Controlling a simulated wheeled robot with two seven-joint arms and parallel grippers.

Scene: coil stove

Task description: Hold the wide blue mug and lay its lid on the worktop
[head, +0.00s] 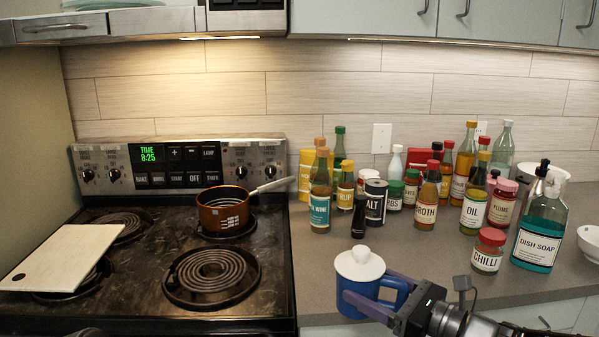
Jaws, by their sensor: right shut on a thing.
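The wide blue mug (349,288) is upright at the front edge of the worktop (440,262), just right of the stove. Its white lid (360,265) with a round knob sits on its top. My right gripper (372,303) comes in from the lower right and is shut on the mug. One purple finger crosses the front of the mug's lower side and hides part of it. I cannot tell whether the mug's base touches the worktop.
Several bottles and jars crowd the worktop behind the mug, with a chilli jar (488,251) and dish soap (539,241) to the right. A brown pot (222,212) and a pale board (55,258) are on the stove. Some worktop between mug and chilli jar is clear.

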